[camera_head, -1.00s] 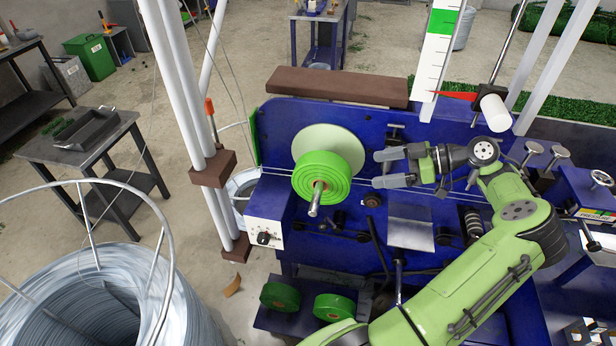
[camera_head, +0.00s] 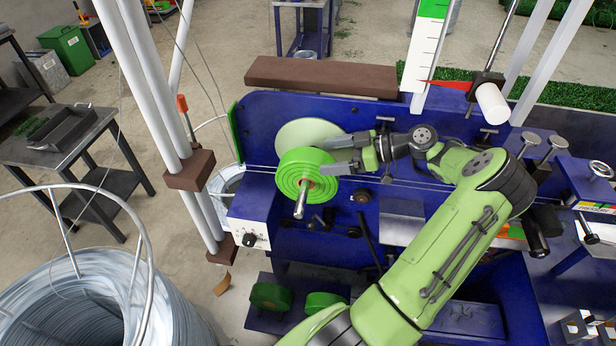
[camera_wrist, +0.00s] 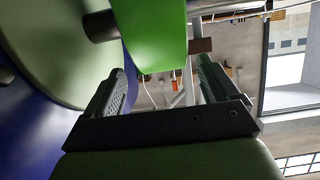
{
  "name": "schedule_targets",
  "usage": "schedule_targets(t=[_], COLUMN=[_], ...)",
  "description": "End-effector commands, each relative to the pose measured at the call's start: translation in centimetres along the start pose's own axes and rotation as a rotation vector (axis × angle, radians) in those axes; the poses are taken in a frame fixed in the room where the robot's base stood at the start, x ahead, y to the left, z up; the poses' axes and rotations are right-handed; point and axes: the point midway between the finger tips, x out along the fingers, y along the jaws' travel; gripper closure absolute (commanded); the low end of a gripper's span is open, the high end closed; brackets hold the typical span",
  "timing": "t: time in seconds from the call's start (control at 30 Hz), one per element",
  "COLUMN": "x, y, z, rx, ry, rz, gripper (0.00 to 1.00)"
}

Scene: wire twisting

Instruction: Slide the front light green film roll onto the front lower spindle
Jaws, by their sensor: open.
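A light green film roll (camera_head: 305,176) sits around a metal spindle (camera_head: 300,205) on the blue machine, in front of a pale round disc (camera_head: 296,131). The spindle's front end sticks out of the roll. My gripper (camera_head: 326,156) is open at the roll's right edge, with its fingers pointing left. In the wrist view, the roll's rim (camera_wrist: 158,35) lies ahead of and between the tips of my gripper (camera_wrist: 162,66). A gap shows beside each finger; contact cannot be told. The pale disc also shows in the wrist view (camera_wrist: 45,40).
Two darker-looking green rolls (camera_head: 270,296) (camera_head: 323,302) stand on a low blue shelf below the machine. White posts (camera_head: 150,90) with brown blocks rise at the left. A large wire coil (camera_head: 100,300) stands front left. Thin wires cross the machine behind the gripper.

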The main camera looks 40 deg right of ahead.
Motion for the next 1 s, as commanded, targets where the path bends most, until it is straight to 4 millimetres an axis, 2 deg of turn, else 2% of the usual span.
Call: schedule_targets(t=[0.23, 0.33, 0.5, 0.57, 1.0], x=[4.3, 5.1, 5.1, 5.1, 5.0], y=[-0.2, -0.2, -0.2, -0.2, -0.2], z=[-0.3, -0.2, -0.2, -0.2, -0.2], rx=[0.0, 0.0, 0.0, 0.0, 0.0], ry=[0.001, -0.001, -0.001, 0.0, -0.001], rz=[-0.004, -0.003, -0.001, -0.001, -0.001], gripper=[0.12, 0.12, 0.12, 0.19, 0.87])
